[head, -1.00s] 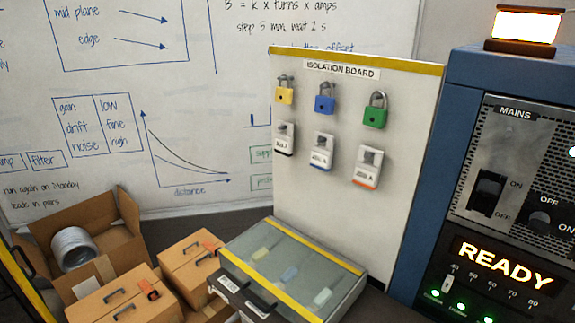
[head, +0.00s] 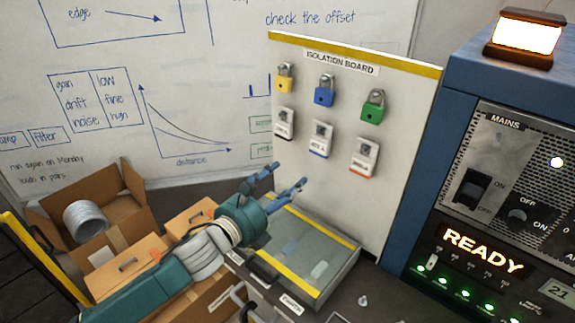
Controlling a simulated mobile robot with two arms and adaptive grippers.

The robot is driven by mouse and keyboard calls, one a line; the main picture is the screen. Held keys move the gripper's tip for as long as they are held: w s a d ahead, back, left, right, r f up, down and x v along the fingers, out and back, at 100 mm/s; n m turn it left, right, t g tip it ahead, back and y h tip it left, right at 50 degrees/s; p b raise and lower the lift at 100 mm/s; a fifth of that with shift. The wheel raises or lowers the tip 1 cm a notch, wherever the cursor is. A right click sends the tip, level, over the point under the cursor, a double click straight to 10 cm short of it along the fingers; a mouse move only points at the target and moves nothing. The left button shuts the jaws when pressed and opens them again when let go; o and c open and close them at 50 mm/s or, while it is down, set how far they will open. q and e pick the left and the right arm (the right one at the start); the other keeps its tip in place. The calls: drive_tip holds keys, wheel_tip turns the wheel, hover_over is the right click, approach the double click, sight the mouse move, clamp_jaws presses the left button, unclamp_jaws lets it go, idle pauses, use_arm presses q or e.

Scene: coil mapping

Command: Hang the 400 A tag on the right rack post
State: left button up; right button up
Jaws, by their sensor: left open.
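The isolation board (head: 400,150) stands upright in the head view. Three tags hang on it: one with a black stripe (head: 284,123), one with a blue stripe (head: 321,139) and one with an orange stripe (head: 364,157). Their print is too small to read surely, so I cannot tell which is the 400 A tag. My left gripper (head: 284,180) is open and empty, in front of the board's lower left part, below the tags and above the clear-lidded case (head: 335,272). No rack post can be made out. My right gripper is not in view.
Yellow, blue (head: 325,92) and green padlocks hang above the tags. The blue cabinet (head: 415,215) with a lit READY sign stands close on the right. Cardboard boxes (head: 130,257) and a grey coil (head: 86,218) lie at left. A whiteboard (head: 120,90) is behind.

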sight(318, 146)
use_arm(q)
drive_tip(key=w+d+r+m, duration=0.1)
drive_tip(key=w+d+m, duration=0.1)
drive_tip(key=w, duration=0.1)
drive_tip(key=w+d+r+m+h+b, duration=0.1)
drive_tip(key=w+d, duration=0.2)
drive_tip(key=w+d+r+m+h+b, duration=0.1)
drive_tip(key=w+d+m, duration=0.1)
drive_tip(key=w, duration=0.1)
drive_tip(key=shift+w+d+r+m, duration=0.25)
drive_tip(key=shift+w+r+m, duration=0.05)
drive_tip(key=shift+r, duration=0.1)
drive_tip(key=shift+w+d, duration=0.4)
drive_tip(key=shift+w, duration=0.15)
drive_tip(key=shift+r, duration=0.1)
drive_tip(key=shift+c, duration=0.6)
drive_tip(key=shift+s+a, duration=0.1)
drive_tip(key=c, duration=0.5)
drive_tip(key=shift+r, duration=0.2)
drive_tip(key=shift+c, duration=0.2)
